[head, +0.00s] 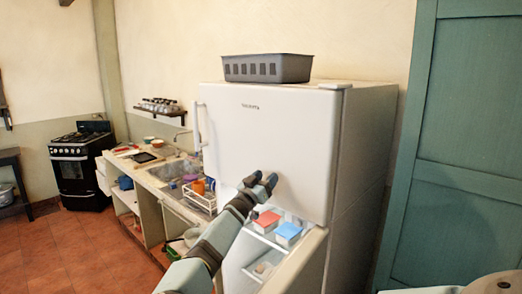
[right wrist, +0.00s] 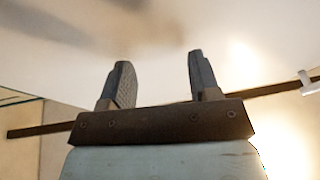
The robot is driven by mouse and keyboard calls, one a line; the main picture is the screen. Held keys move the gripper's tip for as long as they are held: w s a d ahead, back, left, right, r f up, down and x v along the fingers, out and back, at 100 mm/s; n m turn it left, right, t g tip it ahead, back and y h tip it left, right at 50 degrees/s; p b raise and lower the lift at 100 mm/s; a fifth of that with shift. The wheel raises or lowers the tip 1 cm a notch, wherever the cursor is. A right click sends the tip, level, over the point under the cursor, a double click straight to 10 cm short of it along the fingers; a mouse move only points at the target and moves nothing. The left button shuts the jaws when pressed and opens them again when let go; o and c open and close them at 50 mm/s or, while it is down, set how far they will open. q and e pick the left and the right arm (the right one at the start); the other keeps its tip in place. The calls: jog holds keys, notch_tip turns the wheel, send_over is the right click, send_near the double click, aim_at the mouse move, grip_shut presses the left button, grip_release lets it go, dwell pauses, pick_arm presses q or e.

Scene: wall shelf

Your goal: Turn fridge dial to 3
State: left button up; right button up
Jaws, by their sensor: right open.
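The white fridge (head: 265,140) stands right of the counter. Its upper door is shut and its lower compartment is open, with the lower door (head: 300,260) swung out. I cannot make out the dial in either view. My right gripper (head: 262,181) is in front of the lower part of the upper door, near the opening below it. In the right wrist view its two fingers (right wrist: 158,75) are apart with nothing between them, facing a pale, blurred surface. I cannot tell whether they touch it. My left gripper is not in view.
Red-topped (head: 266,221) and blue-topped (head: 288,233) boxes sit inside the open fridge. A grey basket (head: 267,68) stands on the fridge. A dish rack (head: 200,198) and sink are on the counter at left. A teal door (head: 465,130) is at right.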

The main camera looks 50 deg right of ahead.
aim_at(270, 143)
jog(key=shift+n+t+h, duration=0.3)
jog(key=shift+t+h, duration=0.2)
jog(key=shift+h, duration=0.2)
jog(key=r, duration=0.9)
jog(key=shift+w+d+b, duration=0.2)
jog(key=shift+w+b, duration=0.15)
jog(key=shift+a+r+t, duration=0.1)
jog(key=shift+r+t, duration=0.2)
jog(key=shift+r, duration=0.3)
jog(key=shift+w, duration=0.1)
